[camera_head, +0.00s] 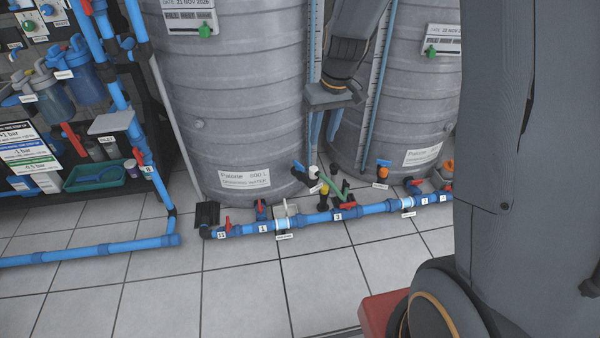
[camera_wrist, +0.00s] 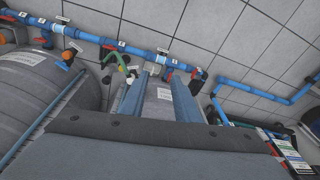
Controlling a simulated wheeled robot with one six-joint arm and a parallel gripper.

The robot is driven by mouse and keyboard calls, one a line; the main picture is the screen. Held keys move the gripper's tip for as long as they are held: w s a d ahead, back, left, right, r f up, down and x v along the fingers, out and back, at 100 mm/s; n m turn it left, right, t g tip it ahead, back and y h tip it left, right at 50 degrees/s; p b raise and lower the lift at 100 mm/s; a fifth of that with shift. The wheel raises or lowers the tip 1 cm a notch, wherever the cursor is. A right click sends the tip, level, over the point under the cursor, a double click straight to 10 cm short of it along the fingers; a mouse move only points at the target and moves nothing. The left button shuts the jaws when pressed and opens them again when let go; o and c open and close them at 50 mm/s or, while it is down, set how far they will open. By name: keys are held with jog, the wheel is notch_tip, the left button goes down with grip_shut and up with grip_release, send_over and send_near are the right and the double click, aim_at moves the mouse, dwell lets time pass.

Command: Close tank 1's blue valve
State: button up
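The left grey tank (camera_head: 235,110) has a white label (camera_head: 245,178) low on its front. A blue valve handle (camera_head: 298,167) shows by the tank's lower right side, above the floor pipe. Another valve (camera_head: 261,209), with blue and red parts, stands on the pipe by the tag "1"; its handle position is unclear. My gripper (camera_head: 324,136) hangs between the two tanks, above the pipe and apart from the valves. In the wrist view its two bluish fingers (camera_wrist: 158,86) are apart with nothing held; the left tank's label shows between them.
A blue floor pipe (camera_head: 320,217) with several red-handled valves runs before the tanks. A second grey tank (camera_head: 415,110) stands right. Green and yellow fittings (camera_head: 330,186) crowd the pipe beneath my gripper. A filter rack with a green tray (camera_head: 95,176) is left.

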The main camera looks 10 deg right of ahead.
jog(key=w+f+n+t+b, duration=0.1)
jog(key=w+f+b, duration=0.7)
jog(key=w+f, duration=0.65)
jog(key=n+t+y+b, duration=0.1)
jog(key=n+b, duration=0.1)
jog(key=b, duration=0.9)
send_near(300, 164)
jog(key=b+x, duration=0.3)
jog(key=x, duration=0.5)
jog(key=shift+s+f, duration=0.1)
jog(key=shift+f, duration=0.15)
grip_shut()
